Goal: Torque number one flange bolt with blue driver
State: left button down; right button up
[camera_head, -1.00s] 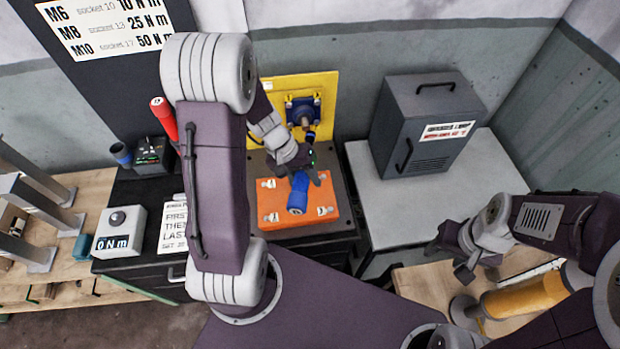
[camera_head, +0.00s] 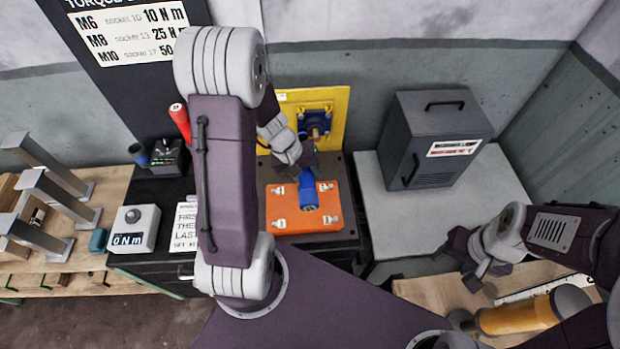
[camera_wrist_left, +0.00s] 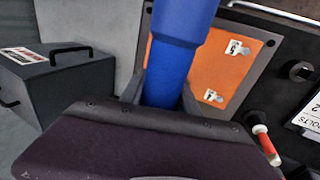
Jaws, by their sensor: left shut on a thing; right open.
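The blue driver (camera_head: 308,192) is held by my left gripper (camera_head: 306,168), which is shut on it. The driver also fills the middle of the left wrist view (camera_wrist_left: 178,50), between the fingers. In the head view it overlaps the orange flange plate (camera_head: 290,214); I cannot tell whether it touches. The plate has pale numbered tags near its corners, and two show in the left wrist view beside the driver. I cannot make out which bolt is number one in the head view. My right gripper (camera_head: 482,268) is open, low at the right, away from the plate.
A grey cabinet (camera_head: 433,125) stands on a pale table at right. A yellow panel (camera_head: 336,100) with a blue fixture is behind the plate. At left are a red-handled tool (camera_head: 180,120), a torque display box (camera_head: 134,228) and grey metal stands (camera_head: 45,190).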

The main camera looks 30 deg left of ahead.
pick_arm(q)
jog(key=w+a, duration=0.1)
jog(key=w+p, duration=0.1)
jog(key=w, duration=0.1)
jog(key=shift+a, duration=0.35)
jog(key=shift+w+a+r+p, duration=0.1)
jog(key=shift+w+a+p, duration=0.35)
jog(key=shift+w, duration=0.35)
jog(key=shift+b, duration=0.3)
jog(key=shift+w+a+r+p, duration=0.1)
jog(key=shift+w+a+p, duration=0.5)
jog(key=shift+w, duration=0.4)
dwell(1.1)
jog(key=shift+s+d+f+b, duration=0.2)
jog(key=shift+s+d+b, duration=0.3)
jog(key=shift+s+b, duration=0.4)
jog(key=shift+s+d+b, duration=0.35)
jog(key=shift+s+d, duration=0.05)
jog(key=shift+s, duration=0.25)
jog(key=shift+s+d+b, duration=0.35)
jog(key=shift+s+d, duration=0.05)
jog(key=shift+s, duration=0.25)
jog(key=shift+r, duration=0.1)
